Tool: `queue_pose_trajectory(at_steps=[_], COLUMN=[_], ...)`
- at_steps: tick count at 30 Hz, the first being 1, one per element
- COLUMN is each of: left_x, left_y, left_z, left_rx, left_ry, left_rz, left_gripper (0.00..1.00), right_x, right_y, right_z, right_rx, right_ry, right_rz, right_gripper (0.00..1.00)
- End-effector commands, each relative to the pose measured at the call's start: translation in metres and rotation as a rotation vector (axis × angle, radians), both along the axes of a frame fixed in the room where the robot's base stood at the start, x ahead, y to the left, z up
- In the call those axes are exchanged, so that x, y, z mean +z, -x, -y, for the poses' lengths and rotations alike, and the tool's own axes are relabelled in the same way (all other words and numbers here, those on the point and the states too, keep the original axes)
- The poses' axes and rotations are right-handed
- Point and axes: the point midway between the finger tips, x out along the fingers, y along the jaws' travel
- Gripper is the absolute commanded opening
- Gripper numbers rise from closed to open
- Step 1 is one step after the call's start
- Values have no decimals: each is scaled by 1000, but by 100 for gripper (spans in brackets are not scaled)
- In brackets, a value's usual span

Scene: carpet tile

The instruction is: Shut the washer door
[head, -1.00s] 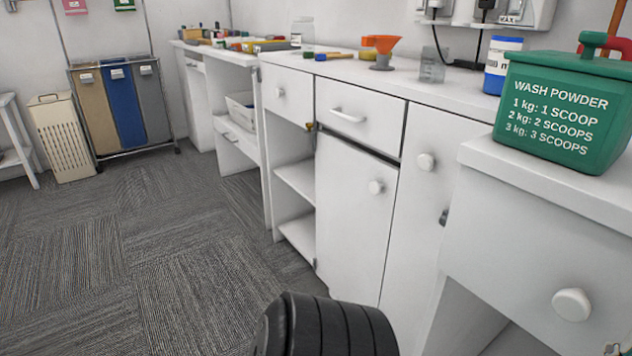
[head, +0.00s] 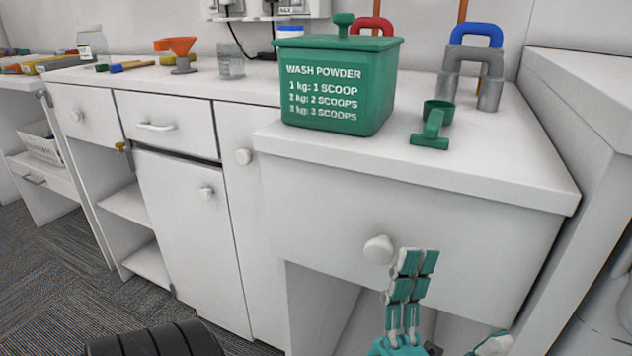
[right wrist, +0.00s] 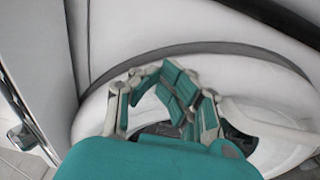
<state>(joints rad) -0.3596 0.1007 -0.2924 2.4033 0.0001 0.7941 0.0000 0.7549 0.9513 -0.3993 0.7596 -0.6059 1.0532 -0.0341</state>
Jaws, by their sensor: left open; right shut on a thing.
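The round white washer door (right wrist: 262,122) fills much of the right wrist view, in front of a pale panel with a dark curved seam. My right gripper (right wrist: 175,95), with teal and grey fingers, is closed at the door's near edge. The exact contact is hidden behind the fingers. A curved white part of what may be the washer (head: 603,318) shows at the right edge of the head view. My left gripper (head: 452,303) is open and empty, low in front of the white cabinet with a round knob (head: 378,249).
The counter (head: 480,165) holds a green wash powder box (head: 340,85), a green scoop (head: 433,125) and grey and blue weights (head: 475,60). A taller white unit (head: 590,90) stands at the right.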

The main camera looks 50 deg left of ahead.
Motion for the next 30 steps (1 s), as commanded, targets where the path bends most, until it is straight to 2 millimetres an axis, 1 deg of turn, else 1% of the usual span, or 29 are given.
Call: queue_pose_trajectory(at_steps=[1,3,5,8,11,18,21,25,30], left_x=[0,0,0,0,0,0,0,0,0], left_y=[0,0,0,0,0,0,0,0,0], left_z=[0,0,0,0,0,0,0,0,0], left_rx=[0,0,0,0,0,0,0,0,0], left_ry=[0,0,0,0,0,0,0,0,0], left_rz=[0,0,0,0,0,0,0,0,0], left_gripper=[85,85,85,85,85,85,85,85,85], right_x=[5,5,4,3,1,-2,-1,-2,-1], right_y=[-3,-2,0,9,25,69,84,97,103], right_z=[-4,-4,-3,3,15,46,57,66,70], right_rx=[6,7,7,7,5,2,2,1,2], right_ry=[-7,-7,-6,-4,0,1,2,-1,0], right_rz=[12,11,10,8,2,-3,-2,-3,0], right_gripper=[0,0,0,0,0,0,0,0,0])
